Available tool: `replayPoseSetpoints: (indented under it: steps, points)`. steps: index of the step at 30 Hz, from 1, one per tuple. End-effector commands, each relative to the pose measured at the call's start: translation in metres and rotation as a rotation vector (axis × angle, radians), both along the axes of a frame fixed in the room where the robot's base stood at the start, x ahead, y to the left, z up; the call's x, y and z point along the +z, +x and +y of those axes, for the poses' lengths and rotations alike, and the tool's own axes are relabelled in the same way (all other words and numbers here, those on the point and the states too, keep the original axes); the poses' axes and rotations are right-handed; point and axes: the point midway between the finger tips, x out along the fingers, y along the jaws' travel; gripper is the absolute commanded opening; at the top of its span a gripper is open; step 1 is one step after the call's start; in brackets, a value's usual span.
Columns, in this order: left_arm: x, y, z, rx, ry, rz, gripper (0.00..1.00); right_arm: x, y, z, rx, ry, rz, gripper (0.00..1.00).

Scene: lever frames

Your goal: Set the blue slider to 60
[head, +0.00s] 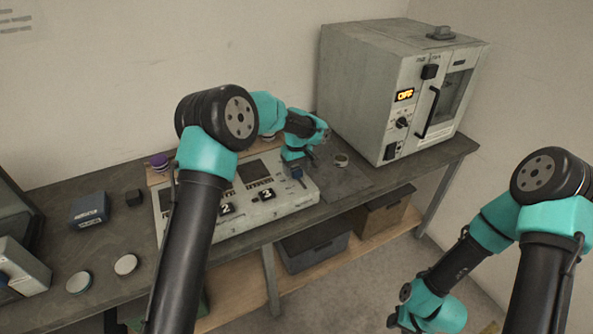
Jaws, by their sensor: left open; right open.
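A grey control panel (285,208) lies on the dark bench. A small blue knob (297,172), which looks like the blue slider's handle, stands near the panel's right end. Its scale and setting are too small to read. My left gripper (309,156) is open just above and behind the blue knob, pointing down close to it. I cannot tell whether they touch. My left arm hides part of the panel. My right gripper (394,321) is open low at the bottom of the view, away from the bench and panel.
A grey oven-like box (370,90) with an orange display stands at the back right. Pale discs (126,264) and a dark blue box (89,211) lie left. A purple knob (160,162) stands behind the panel. Crates (314,249) sit on the lower shelf.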

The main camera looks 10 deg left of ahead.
Motion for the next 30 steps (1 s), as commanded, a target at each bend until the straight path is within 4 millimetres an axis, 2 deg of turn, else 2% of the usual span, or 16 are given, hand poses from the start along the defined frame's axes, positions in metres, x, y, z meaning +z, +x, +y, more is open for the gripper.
replayPoseSetpoints:
  steps: [21, 25, 30]
  points:
    - [0.132, 0.0, 0.0, 0.0, -0.001, -0.003, 0.66, 0.0, 0.0, 0.0, 0.0, 0.0, 0.0, 0.43]
    - [0.15, 0.0, 0.0, 0.0, -0.002, -0.003, 0.66, 0.0, 0.0, 0.0, 0.0, 0.0, 0.0, 0.43]
    - [0.16, 0.0, 0.0, 0.0, -0.001, 0.001, 0.66, 0.0, 0.0, 0.0, 0.0, 0.0, 0.0, 0.43]
